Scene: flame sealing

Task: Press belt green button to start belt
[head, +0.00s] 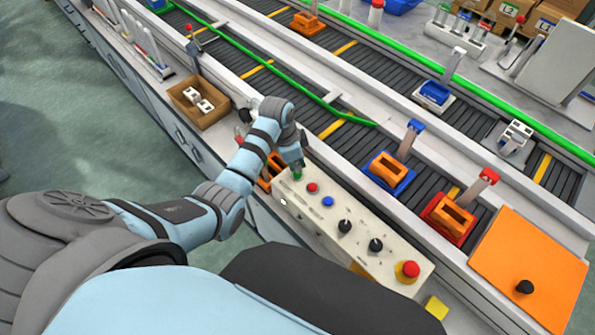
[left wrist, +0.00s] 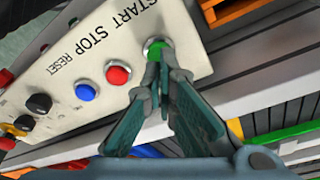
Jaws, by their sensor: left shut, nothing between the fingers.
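The control panel (head: 340,229) is a cream box beside the belt, with a row of buttons and knobs. The green button (left wrist: 153,46) sits under the word START, next to the red button (left wrist: 118,74) and the blue button (left wrist: 85,91). In the head view the green button (head: 297,176) is partly covered by my left gripper (head: 299,164). My left gripper (left wrist: 158,52) is shut and empty, its tips at the green button and hiding part of it. I cannot tell whether the tips press it. My right gripper is not in view.
The dark roller belt (head: 335,120) runs beyond the panel. A red emergency knob (head: 409,270) is at the panel's near end. A cardboard box (head: 184,103) lies left of my arm.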

